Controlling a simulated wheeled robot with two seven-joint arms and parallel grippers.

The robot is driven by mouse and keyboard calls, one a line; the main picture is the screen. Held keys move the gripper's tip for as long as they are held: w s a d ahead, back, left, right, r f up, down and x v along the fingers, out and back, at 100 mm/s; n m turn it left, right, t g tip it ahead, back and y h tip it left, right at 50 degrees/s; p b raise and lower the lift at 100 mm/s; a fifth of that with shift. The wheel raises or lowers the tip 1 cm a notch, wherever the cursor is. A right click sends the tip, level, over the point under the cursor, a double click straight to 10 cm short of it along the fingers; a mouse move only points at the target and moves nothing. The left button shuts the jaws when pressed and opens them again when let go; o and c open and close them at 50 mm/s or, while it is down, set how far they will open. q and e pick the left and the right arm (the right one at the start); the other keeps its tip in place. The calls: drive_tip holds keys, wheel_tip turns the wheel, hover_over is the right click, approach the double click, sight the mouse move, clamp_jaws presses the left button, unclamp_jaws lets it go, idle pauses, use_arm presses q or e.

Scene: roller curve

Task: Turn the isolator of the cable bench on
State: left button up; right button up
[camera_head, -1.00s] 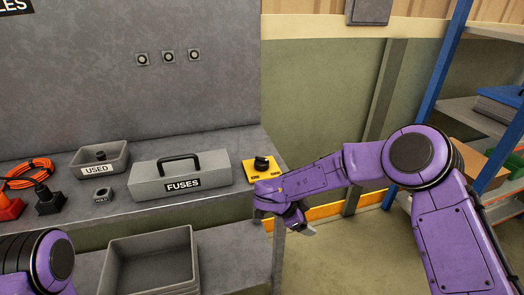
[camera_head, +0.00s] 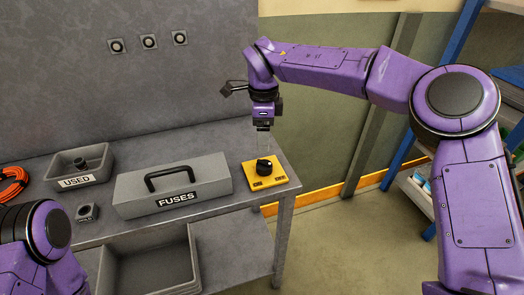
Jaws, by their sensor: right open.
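The isolator is a yellow plate (camera_head: 276,180) with a black rotary knob (camera_head: 264,167), at the right end of the grey bench (camera_head: 225,214). Which way the knob is set is too small to tell.
A grey FUSES box (camera_head: 208,180) with a black handle stands left of the isolator. Further left are a USED tray (camera_head: 105,173), a small grey block (camera_head: 88,212) and an orange cable (camera_head: 12,185). An open grey bin (camera_head: 150,283) is below. Three round fittings are on the back panel.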

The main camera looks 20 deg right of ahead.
sight(265, 161)
drive_tip(key=f, duration=0.3)
drive_tip(key=f+p, duration=0.1)
drive_tip(key=f, duration=0.5)
drive_tip(key=shift+s+d+f, duration=0.1)
drive_tip(key=shift+s+d, duration=0.2)
drive_tip(key=shift+a+f, duration=0.15)
drive_tip(key=shift+f, duration=0.3)
drive_tip(key=c, duration=1)
